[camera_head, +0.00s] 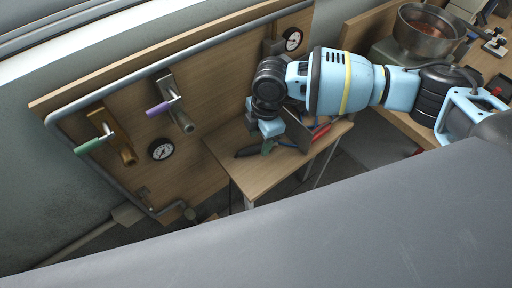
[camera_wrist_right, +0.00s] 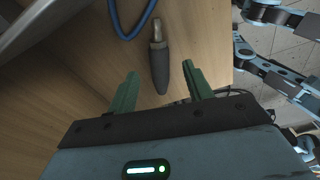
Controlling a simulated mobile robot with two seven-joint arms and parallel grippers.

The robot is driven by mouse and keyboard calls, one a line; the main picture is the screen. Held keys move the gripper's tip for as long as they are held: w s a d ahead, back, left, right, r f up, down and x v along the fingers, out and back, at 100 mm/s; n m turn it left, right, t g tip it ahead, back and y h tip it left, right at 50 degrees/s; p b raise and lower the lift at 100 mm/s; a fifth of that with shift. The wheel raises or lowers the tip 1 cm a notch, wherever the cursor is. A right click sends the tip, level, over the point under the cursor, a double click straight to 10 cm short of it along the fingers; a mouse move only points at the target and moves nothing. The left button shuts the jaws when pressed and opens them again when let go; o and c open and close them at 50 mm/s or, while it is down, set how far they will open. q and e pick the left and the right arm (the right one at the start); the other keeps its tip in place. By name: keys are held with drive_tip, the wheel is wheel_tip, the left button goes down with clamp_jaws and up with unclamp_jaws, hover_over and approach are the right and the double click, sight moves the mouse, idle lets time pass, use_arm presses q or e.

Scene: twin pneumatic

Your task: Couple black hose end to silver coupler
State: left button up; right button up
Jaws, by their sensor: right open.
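My right gripper (camera_head: 266,143) hangs over the small wooden table in the head view. In the right wrist view its green fingers (camera_wrist_right: 160,70) are open and apart. A black hose end (camera_wrist_right: 160,66) with a metal tip lies on the wood, in line with the gap between the fingers; they do not grip it. In the head view a dark piece (camera_head: 247,151) beside the gripper may be this hose end. A silver fitting with a purple lever (camera_head: 176,104) is mounted on the wall board; it may be the silver coupler. My left gripper is not in view.
A brass fitting with a green lever (camera_head: 122,150) and a gauge (camera_head: 162,150) are also on the board. Red and blue pieces (camera_head: 319,132) lie on the table. A blue hose (camera_wrist_right: 131,33) lies near the hose end. A metal bowl (camera_head: 428,32) stands upper right.

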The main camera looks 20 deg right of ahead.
sight(258, 149)
drive_tip(key=shift+a+f, duration=0.15)
drive_tip(key=shift+f, duration=1.2)
drive_tip(key=shift+c, duration=0.3)
clamp_jaws()
